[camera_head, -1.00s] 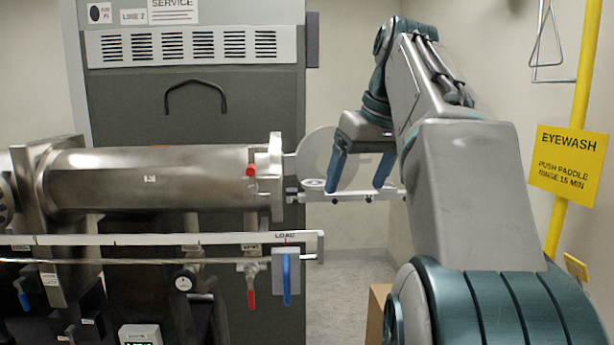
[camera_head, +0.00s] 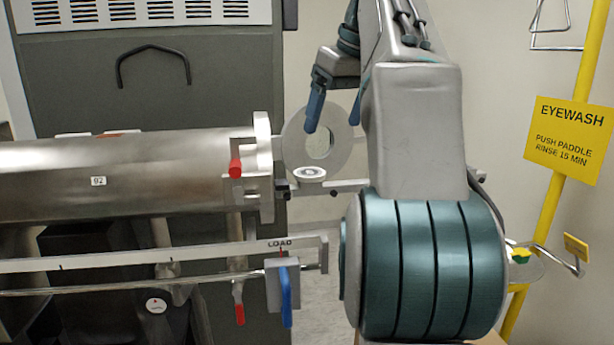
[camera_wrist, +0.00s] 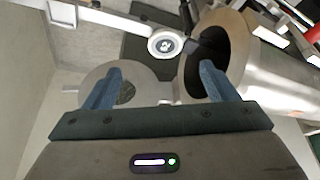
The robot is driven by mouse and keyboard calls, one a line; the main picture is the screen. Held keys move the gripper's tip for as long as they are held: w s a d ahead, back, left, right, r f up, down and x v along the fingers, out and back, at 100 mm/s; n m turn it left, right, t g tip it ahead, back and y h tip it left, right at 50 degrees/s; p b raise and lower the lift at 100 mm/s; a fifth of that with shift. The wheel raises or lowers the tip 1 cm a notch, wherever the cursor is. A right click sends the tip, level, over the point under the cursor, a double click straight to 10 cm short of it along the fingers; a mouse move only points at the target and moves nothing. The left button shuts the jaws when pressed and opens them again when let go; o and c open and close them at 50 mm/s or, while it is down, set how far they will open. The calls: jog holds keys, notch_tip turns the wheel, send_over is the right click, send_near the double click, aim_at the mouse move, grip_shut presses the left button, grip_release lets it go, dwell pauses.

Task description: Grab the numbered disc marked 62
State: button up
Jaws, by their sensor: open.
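A small round white disc with a dark centre mark (camera_head: 310,174) sits on the metal arm beside the open end of the steel cylinder. It also shows in the wrist view (camera_wrist: 165,43), beyond the fingertips and roughly midway between them; I cannot read its number. My gripper (camera_wrist: 161,72) is open and empty.
The steel cylinder (camera_head: 110,170) lies left of the disc, with a red-tipped handle at its flange. A large pale ring-shaped plate (camera_head: 291,140) stands behind the disc. A rail with a blue lever (camera_head: 286,296) runs below. A yellow eyewash pole (camera_head: 570,190) stands right.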

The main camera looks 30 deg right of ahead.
send_near(310, 173)
jog(key=f, duration=0.2)
jog(key=x, duration=0.2)
jog(key=b+x, duration=0.1)
jog(key=x, duration=0.2)
jog(key=shift+w+r, duration=0.15)
jog(key=shift+w, duration=0.25)
jog(key=shift+w+f, duration=0.25)
jog(key=shift+f, duration=0.35)
jog(key=shift+c, duration=0.3)
jog(key=c, duration=1.1)
